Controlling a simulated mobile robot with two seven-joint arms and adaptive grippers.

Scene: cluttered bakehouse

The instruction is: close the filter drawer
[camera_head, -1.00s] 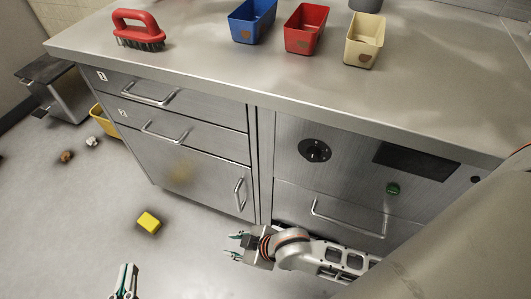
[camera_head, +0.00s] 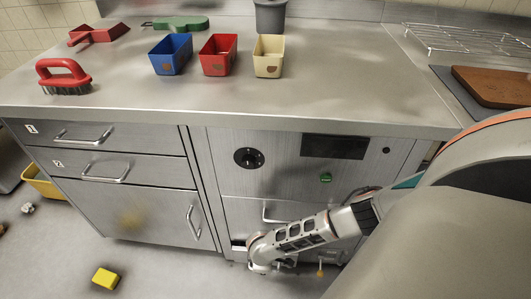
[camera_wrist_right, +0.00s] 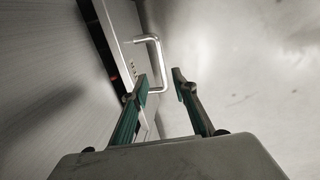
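A steel drawer front (camera_head: 238,216) with a bar handle (camera_head: 267,214) sits below the control panel; my right arm covers part of it. Lower down, a pale edge beside a dark gap (camera_head: 239,244) shows left of my arm; I cannot tell whether this is an open drawer. In the right wrist view, a bar handle (camera_wrist_right: 156,58) on a narrow metal front (camera_wrist_right: 113,38) lies just ahead of my right gripper (camera_wrist_right: 163,78). Its two fingers are apart, with nothing clearly held; contact with the handle cannot be told. My left gripper is out of view.
Blue (camera_head: 171,57), red (camera_head: 218,58) and cream (camera_head: 268,58) bins and a red brush (camera_head: 64,75) stand on the counter (camera_head: 330,95). Two numbered drawers and a door (camera_head: 130,210) are shut at left. A yellow block (camera_head: 105,278) lies on open floor.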

